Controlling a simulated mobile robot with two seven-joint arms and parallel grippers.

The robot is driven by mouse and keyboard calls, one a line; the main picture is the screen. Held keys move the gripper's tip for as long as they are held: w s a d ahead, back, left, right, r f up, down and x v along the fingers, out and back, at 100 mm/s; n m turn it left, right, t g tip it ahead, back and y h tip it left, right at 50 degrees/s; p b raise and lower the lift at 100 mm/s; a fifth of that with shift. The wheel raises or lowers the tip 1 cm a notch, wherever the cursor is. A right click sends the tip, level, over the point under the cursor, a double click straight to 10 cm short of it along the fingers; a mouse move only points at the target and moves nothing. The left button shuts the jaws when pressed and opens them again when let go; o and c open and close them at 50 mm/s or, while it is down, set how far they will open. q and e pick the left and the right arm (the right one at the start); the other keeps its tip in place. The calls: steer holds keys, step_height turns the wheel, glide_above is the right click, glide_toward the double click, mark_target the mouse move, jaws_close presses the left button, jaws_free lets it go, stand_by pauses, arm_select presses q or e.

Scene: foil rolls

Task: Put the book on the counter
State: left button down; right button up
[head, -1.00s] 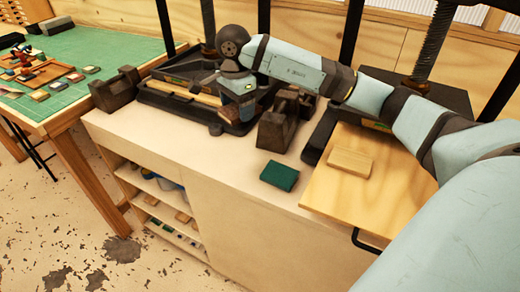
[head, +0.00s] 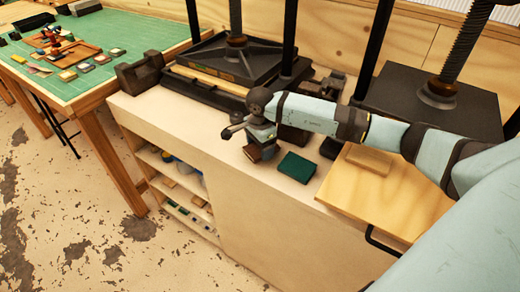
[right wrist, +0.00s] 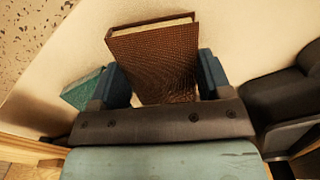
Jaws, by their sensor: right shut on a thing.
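My right gripper (head: 258,140) is shut on a brown cloth-covered book (head: 263,152). In the right wrist view the brown book (right wrist: 155,60) sits between the two blue-grey fingers (right wrist: 163,80), its pale page edge at the top. The gripper holds it over the pale counter (head: 175,117), left of a green book (head: 296,167) that lies on the counter. I cannot tell whether the brown book touches the counter. My left gripper is not in view.
A black press with a tray (head: 195,88) stands behind the gripper. A dark metal block (head: 139,75) is at the counter's left end. A wooden board (head: 385,200) with a light wood block (head: 368,159) lies to the right. The counter's front left is clear.

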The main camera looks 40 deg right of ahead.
step_height(320, 180, down, 2)
steer(key=shift+f, duration=0.2)
steer(key=o, duration=0.9)
steer(key=shift+o, duration=0.2)
steer(key=shift+r, duration=0.1)
